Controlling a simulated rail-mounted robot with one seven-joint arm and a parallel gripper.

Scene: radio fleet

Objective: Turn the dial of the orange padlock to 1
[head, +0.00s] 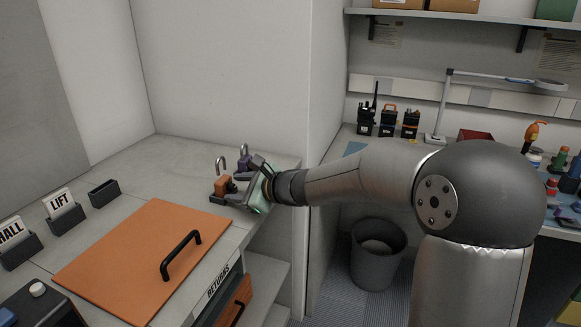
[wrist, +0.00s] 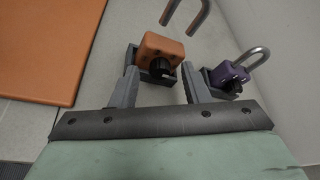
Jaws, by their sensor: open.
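The orange padlock (head: 222,185) sits in a dark holder on the counter, with its metal shackle up. In the wrist view the orange padlock (wrist: 164,49) faces me with a black dial (wrist: 160,68) on its front. My gripper (wrist: 158,82) is open, its two grey fingers pointing at the padlock on either side of the dial. I cannot tell whether a finger touches it. The dial's numbers are too small to read. In the head view my gripper (head: 236,196) partly hides the padlock's holder.
A purple padlock (wrist: 228,75) in its own holder stands close to the right finger; it also shows in the head view (head: 244,163). An orange panel with a black handle (head: 150,255) lies left of my gripper. A wall rises behind the padlocks.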

